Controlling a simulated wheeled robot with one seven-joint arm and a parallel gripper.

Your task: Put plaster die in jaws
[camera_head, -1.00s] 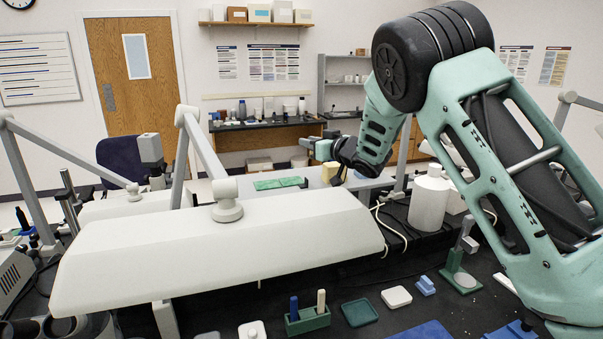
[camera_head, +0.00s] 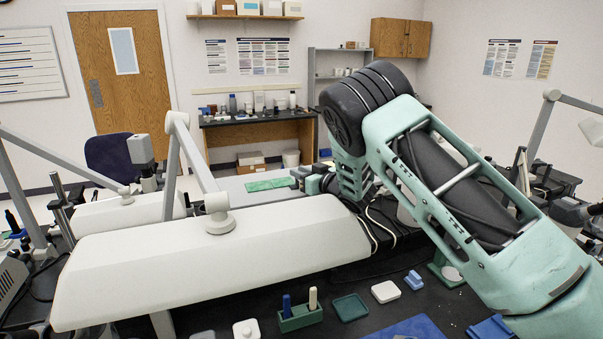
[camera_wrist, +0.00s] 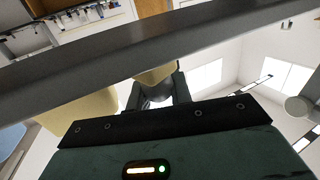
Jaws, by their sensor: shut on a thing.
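In the wrist view my gripper (camera_wrist: 155,92) has its dark fingers shut around a pale yellow block, which I take to be the plaster die (camera_wrist: 154,73); only part of it shows past the fingers. A second pale yellow surface (camera_wrist: 80,112) shows at the left, partly covered by the gripper body; I cannot tell whether it is a separate thing. The die is hidden there, and I cannot make out the jaws in either view.
The long white lamp hood (camera_head: 210,255) blocks much of the head view. A green mat (camera_head: 268,184) lies on the pale bench behind it. A grey bar (camera_wrist: 150,50) crosses the wrist view close by. A green holder (camera_head: 300,318) and dishes stand on the front bench.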

